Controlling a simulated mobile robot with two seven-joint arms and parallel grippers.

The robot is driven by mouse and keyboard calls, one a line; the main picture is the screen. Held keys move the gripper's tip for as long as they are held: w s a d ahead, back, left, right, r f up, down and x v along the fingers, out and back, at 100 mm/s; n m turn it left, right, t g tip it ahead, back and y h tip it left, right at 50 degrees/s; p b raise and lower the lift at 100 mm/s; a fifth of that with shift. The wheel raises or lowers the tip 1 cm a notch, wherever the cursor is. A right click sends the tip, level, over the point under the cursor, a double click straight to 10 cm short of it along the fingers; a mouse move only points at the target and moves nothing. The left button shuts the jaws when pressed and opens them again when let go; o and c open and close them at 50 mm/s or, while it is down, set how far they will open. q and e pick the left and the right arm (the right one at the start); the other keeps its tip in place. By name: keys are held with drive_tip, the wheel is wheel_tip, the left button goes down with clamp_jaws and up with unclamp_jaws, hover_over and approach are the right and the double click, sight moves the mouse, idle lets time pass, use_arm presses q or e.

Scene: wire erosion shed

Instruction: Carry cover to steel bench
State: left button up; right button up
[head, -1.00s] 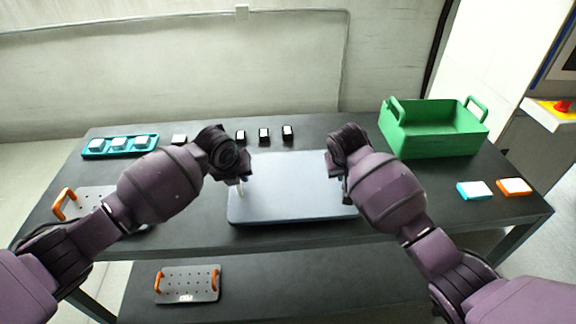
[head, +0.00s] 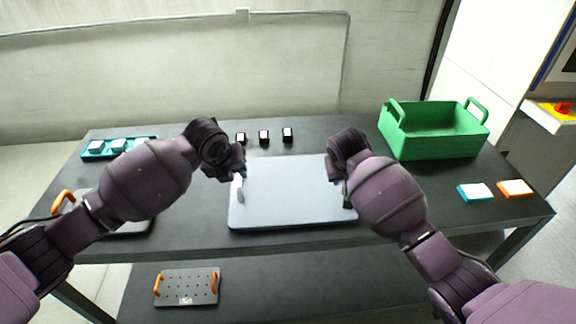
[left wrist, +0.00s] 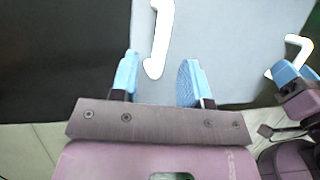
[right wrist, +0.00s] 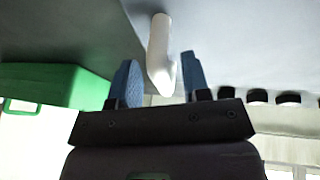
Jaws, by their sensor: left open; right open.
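The cover (head: 290,190) is a flat blue-grey panel lying on a dark table. It has a white bar handle at its left (head: 238,188) and another at its right, seen in the right wrist view (right wrist: 160,50). My left gripper (left wrist: 157,80) is open at the left handle, whose near end lies between the fingertips, apart from both. My right gripper (right wrist: 158,72) is open around the right handle, which stands between its fingers. In the head view, my right wrist hides that handle. I cannot tell which surface is the steel bench.
A green crate (head: 435,140) stands at the right, beside blue (head: 475,191) and orange (head: 515,188) pieces. Small black blocks (head: 264,137) stand behind the cover. A teal tray (head: 97,149) is at far left. An orange-handled plate (head: 190,287) lies on a lower dark surface.

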drive_tip(key=shift+r, duration=0.1)
use_arm(q)
drive_tip(key=v, duration=0.7)
use_arm(e)
drive_tip(key=v, duration=1.2)
use_arm(q)
drive_tip(key=shift+s+r, duration=0.1)
drive_tip(key=shift+s, duration=0.1)
